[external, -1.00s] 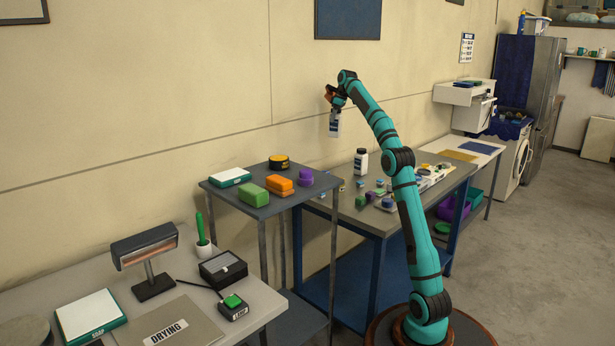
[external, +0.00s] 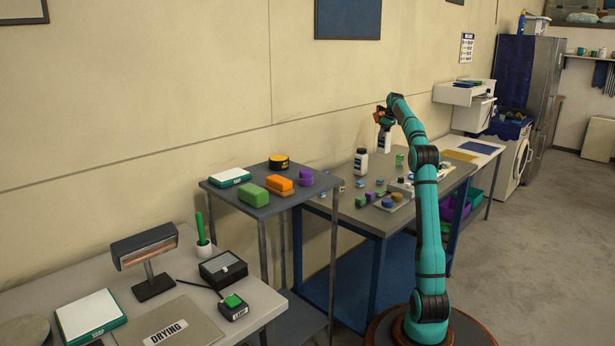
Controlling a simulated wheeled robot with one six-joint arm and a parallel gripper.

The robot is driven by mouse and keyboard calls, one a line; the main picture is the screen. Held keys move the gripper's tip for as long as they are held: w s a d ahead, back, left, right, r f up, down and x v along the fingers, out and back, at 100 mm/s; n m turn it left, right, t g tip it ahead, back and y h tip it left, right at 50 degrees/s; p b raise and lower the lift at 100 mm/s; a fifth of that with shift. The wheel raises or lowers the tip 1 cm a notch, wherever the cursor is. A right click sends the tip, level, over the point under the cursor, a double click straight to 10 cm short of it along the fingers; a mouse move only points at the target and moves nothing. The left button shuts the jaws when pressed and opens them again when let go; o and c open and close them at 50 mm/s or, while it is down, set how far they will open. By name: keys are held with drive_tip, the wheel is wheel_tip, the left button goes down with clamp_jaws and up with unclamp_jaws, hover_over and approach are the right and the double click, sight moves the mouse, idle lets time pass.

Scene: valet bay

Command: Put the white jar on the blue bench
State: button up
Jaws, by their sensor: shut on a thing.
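My gripper (external: 382,120) is shut on a white jar (external: 384,142) with a dark label. The jar hangs upright below the gripper, over the back part of the blue bench (external: 346,207). The bench has a grey top and a blue frame. From this view I cannot tell exactly how high the jar is above the top, but it appears to be clear of it. A similar white bottle with a dark cap (external: 361,164) stands on the bench just left of the held jar.
Several small coloured blocks and pots (external: 362,200) and a pale tray (external: 391,203) crowd the bench top. A taller grey stand (external: 235,196) adjoins its left end, carrying an orange block (external: 279,187) and a green block (external: 252,195). The bench's front left corner is bare.

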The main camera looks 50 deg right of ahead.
sight(390, 137)
drive_tip(key=shift+s+d+f, duration=0.25)
drive_tip(key=shift+s+d, duration=0.1)
drive_tip(key=shift+d, duration=0.1)
drive_tip(key=shift+s+d+f, duration=0.15)
drive_tip(key=shift+f, duration=4.95)
drive_tip(key=shift+f, duration=0.15)
drive_tip(key=o, duration=1.3)
drive_tip(key=shift+o, duration=0.2)
drive_tip(key=v, duration=1.2)
